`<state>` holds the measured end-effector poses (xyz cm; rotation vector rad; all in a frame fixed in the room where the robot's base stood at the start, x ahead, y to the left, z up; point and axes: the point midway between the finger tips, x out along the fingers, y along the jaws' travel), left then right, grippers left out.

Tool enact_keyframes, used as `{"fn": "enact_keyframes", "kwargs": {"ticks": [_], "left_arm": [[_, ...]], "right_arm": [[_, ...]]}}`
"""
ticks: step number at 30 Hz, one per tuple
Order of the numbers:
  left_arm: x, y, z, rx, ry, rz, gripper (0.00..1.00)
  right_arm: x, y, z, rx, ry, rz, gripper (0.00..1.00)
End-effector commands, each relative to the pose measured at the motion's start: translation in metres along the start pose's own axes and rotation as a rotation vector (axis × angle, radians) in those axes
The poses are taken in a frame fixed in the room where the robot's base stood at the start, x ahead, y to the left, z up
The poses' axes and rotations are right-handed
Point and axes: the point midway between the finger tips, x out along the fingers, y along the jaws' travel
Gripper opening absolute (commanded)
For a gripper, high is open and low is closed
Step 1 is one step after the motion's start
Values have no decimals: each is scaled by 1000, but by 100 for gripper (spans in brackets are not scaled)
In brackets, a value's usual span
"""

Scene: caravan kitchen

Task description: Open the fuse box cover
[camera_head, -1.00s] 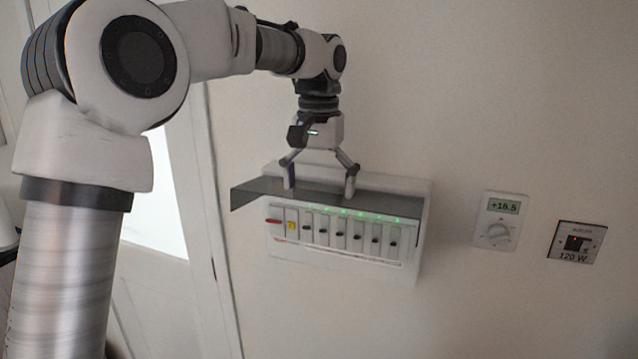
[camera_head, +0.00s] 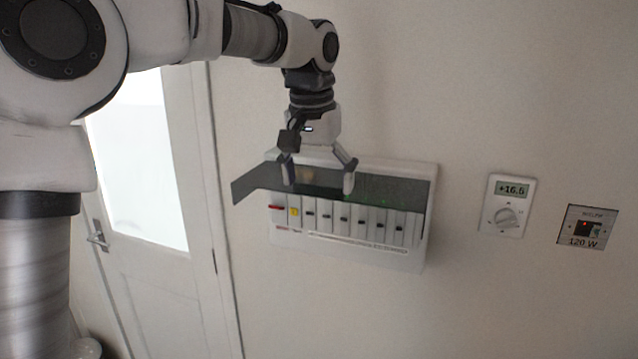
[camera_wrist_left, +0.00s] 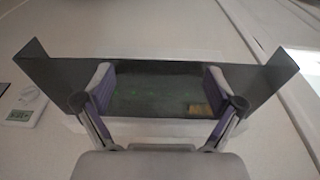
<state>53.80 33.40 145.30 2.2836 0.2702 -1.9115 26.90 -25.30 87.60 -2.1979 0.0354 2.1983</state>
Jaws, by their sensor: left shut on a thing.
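The fuse box (camera_head: 345,247) is a white wall unit with a row of breaker switches. Its dark see-through cover (camera_head: 392,193) sticks out from the wall above the lower part of the switches, raised and partly open. My left gripper (camera_head: 318,190) comes down from above, its fingers set wide apart and gripping the cover. In the left wrist view the cover (camera_wrist_left: 155,75) spans the picture, with a finger at each side and faint green lights showing through. The upper part of the switches is seen only dimly behind the cover. My right gripper is not in view.
A thermostat (camera_head: 505,206) and a switch plate marked 120 W (camera_head: 582,228) are on the wall right of the fuse box. A white door (camera_head: 165,285) with a bright window stands to the left. The wall below the fuse box is bare.

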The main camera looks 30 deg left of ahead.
Motion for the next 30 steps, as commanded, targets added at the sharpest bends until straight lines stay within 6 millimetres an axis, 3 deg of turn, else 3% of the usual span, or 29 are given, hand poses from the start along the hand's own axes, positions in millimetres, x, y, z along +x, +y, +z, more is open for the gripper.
{"fn": "enact_keyframes", "kwargs": {"ticks": [2,3,4,13,17,30], "left_arm": [[0,0,0,0,-3,-1,31],[0,0,0,0,-3,-1,97],[0,0,0,0,-3,-1,100],[0,0,0,0,-3,0,100],[-10,0,0,0,-1,-1,100],[-109,0,-1,-1,0,-1,100]], "right_arm": [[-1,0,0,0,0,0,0],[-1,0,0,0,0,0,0],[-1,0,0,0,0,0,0],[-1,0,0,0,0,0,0],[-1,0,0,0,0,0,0],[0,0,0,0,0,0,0]]}}
